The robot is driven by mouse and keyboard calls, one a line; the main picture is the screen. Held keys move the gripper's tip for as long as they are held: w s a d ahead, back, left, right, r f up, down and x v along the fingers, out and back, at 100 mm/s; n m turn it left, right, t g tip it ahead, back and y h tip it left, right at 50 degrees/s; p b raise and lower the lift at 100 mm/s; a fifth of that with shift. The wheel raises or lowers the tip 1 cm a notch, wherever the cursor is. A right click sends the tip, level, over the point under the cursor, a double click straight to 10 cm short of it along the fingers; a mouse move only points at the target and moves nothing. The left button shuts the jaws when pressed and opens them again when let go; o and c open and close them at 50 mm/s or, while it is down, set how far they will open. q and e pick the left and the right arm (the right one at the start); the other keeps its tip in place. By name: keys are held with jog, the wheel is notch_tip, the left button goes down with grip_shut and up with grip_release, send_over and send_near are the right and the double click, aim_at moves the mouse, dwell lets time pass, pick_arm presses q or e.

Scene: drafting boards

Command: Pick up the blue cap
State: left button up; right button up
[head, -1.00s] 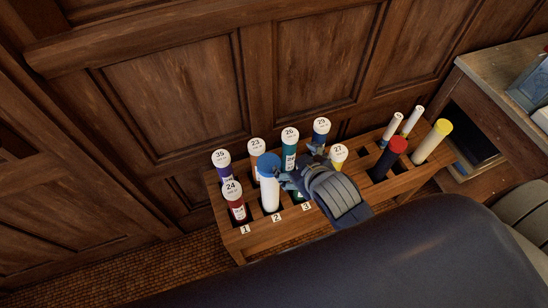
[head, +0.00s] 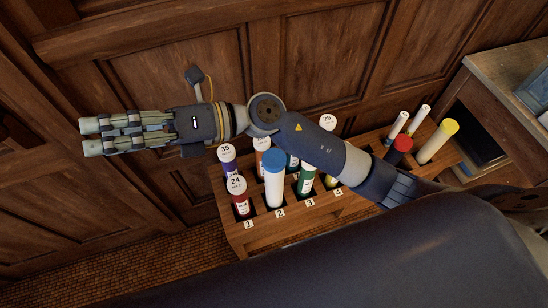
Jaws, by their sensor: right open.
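The blue cap (head: 272,159) sits on top of an upright white tube (head: 274,190) in slot 2, at the front of the wooden rack (head: 262,238). My right arm comes in from the right and passes above the rack, hiding parts of its middle and back. My right gripper (head: 84,137) is open and empty, out to the left of the rack in front of the wood panelling. It points left, away from the blue cap, and is well apart from it. My left gripper is not in view.
Tubes with numbered white caps, including 24 (head: 236,184) and 35 (head: 225,150), stand around the blue-capped tube. A red-capped tube (head: 402,145) and a yellow-capped tube (head: 437,142) stand at the right. A wooden desk (head: 492,72) is beyond.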

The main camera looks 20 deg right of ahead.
notch_tip(320, 180, down, 10)
jog(key=s+r+n+g+h, duration=0.1)
jog(key=s+n+g+h, duration=0.2)
jog(key=n+h, duration=0.3)
jog(key=n+t+h, duration=0.2)
jog(key=t+h, duration=0.1)
jog(key=h, duration=1.3)
send_near(274, 158)
jog(key=f, duration=0.1)
jog(key=f+p, duration=0.1)
jog(key=f, duration=0.1)
jog(key=shift+w+d+p, duration=0.1)
jog(key=shift+d+p, duration=0.2)
jog(key=shift+f+p, duration=0.5)
jog(key=shift+f, duration=0.05)
jog(key=f, duration=0.1)
jog(key=f+p, duration=0.1)
jog(key=f, duration=0.1)
jog(key=shift+s+d+f+p, duration=0.25)
jog(key=shift+s+p, duration=0.05)
jog(key=shift+p, duration=0.05)
jog(key=shift+f, duration=0.45)
jog(key=c, duration=0.9)
